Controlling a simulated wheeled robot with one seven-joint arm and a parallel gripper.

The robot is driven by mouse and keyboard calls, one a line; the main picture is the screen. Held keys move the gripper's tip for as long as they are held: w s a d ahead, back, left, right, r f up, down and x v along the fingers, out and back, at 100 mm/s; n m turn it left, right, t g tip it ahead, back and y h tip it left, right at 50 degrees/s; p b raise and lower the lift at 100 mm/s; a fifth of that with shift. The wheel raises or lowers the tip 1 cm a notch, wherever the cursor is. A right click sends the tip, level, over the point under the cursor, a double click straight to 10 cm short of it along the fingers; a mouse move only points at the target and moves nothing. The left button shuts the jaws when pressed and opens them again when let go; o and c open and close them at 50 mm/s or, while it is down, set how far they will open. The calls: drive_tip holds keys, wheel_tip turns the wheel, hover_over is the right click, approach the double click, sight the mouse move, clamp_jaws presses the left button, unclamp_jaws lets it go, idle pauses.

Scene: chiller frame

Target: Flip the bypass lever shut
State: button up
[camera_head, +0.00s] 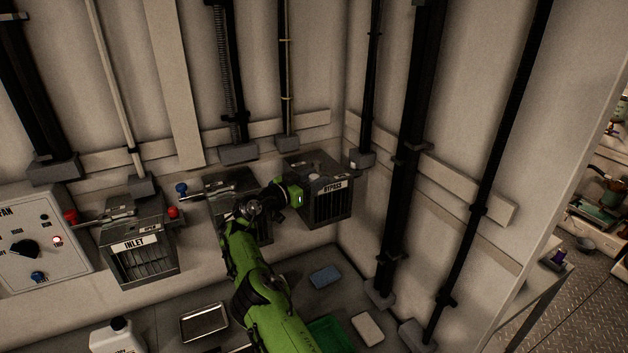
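The bypass box (333,206) is a dark grey housing with a slotted front and a white "BYPASS" label, against the back wall near the corner. A light rounded part (315,168) shows on its top. I cannot make out the bypass lever; my green arm covers the box's left side. My gripper (298,194) is at that left edge, close to the label. Its fingers are too small and hidden to tell whether they are open or shut, or whether they touch anything.
To the left stand a middle box (213,183) with a blue knob (181,189), the inlet box (142,259) with red knobs, and a fan panel (40,240). Vertical pipes (405,150) line the right wall.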

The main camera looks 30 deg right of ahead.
drive_tip(key=shift+o, duration=0.6)
drive_tip(key=shift+a, duration=0.1)
drive_tip(key=s+a+b, duration=0.1)
drive_tip(key=s+a, duration=0.1)
drive_tip(key=a, duration=1.3)
drive_tip(key=shift+s+a, duration=0.15)
drive_tip(key=shift+a, duration=0.05)
drive_tip(key=shift+c, duration=0.2)
